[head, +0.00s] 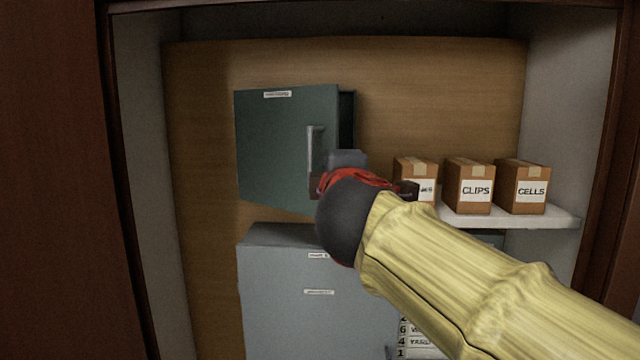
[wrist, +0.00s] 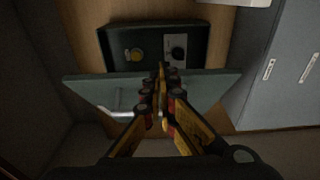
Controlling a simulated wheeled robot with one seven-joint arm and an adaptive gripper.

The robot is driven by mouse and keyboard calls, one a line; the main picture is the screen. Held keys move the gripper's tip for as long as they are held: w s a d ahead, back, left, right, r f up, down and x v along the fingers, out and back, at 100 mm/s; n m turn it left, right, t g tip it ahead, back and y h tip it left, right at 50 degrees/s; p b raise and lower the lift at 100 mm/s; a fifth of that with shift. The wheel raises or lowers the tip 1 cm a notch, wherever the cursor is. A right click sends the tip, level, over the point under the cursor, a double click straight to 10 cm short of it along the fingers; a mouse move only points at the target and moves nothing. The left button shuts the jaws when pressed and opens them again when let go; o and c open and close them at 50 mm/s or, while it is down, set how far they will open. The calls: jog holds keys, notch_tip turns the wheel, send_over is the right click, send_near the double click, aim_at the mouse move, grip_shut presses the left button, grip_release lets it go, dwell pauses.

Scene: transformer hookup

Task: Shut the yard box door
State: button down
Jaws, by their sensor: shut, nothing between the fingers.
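A dark green wall box (head: 347,110) is on the wooden back panel in the head view. Its door (head: 275,145) stands partly open, with a small unreadable label and a pale upright handle (head: 316,148). The wrist view shows the open box interior (wrist: 118,42) with a yellow knob and a black dial, and the door (wrist: 90,90) standing out from it, handle (wrist: 116,112) on its outer face. My gripper (wrist: 161,70) is shut and empty. Its fingertips overlap the door's edge in the wrist view; I cannot tell whether they touch it. The arm hides the door's lower right corner.
A grey cabinet (head: 285,290) stands below the box. A white shelf (head: 560,213) at right carries brown cartons, among them CLIPS (head: 469,185) and CELLS (head: 521,187). A partly hidden white sign (head: 420,342) is low behind my arm. Side walls enclose the recess.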

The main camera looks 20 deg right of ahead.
jog(key=w+d, duration=1)
jog(key=w, duration=0.1)
jog(key=shift+w, duration=0.4)
jog(key=v, duration=1.2)
jog(key=shift+f, duration=0.15)
